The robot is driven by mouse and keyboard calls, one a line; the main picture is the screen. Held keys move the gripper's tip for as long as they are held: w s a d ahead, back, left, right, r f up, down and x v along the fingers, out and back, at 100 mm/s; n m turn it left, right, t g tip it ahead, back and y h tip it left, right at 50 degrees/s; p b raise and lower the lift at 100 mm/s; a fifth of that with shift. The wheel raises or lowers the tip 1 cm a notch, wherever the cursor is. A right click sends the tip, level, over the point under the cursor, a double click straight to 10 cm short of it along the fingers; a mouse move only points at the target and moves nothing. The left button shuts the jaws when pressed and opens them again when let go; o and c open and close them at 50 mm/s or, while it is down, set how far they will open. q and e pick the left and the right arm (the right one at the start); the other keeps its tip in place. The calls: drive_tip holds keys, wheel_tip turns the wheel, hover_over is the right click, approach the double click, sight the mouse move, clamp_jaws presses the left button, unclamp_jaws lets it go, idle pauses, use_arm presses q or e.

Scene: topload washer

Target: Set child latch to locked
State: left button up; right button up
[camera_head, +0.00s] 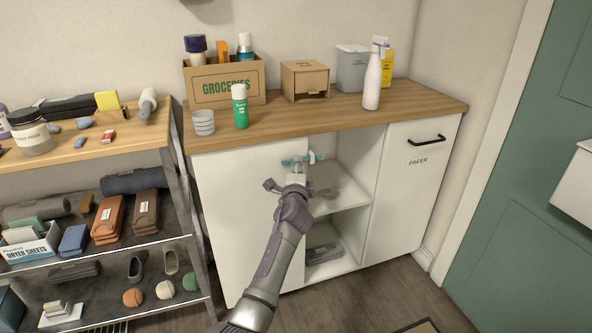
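A small teal and white fitting (299,161) shows at the upper front of the cabinet's open compartment, under the wooden top. It may be the child latch, but it is too small to tell its setting. My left gripper (297,175) is just below and in front of this fitting, at the edge of the open compartment. The gripper hides part of the fitting, and I cannot tell whether they touch. Its fingers are too small and overlapped to tell open from shut. My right gripper is not in view.
The white cabinet (238,217) has an open shelf compartment and a drawer front labelled PAPER (415,180). A loaded rack (183,185) stands left. Floor shows in front.

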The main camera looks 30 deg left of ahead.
use_arm(q)
drive_tip(key=shift+o, duration=0.8)
drive_tip(key=shift+s, duration=0.1)
drive_tip(key=v, duration=1.1)
drive_tip(key=shift+s+d, duration=0.2)
drive_tip(key=shift+s, duration=0.15)
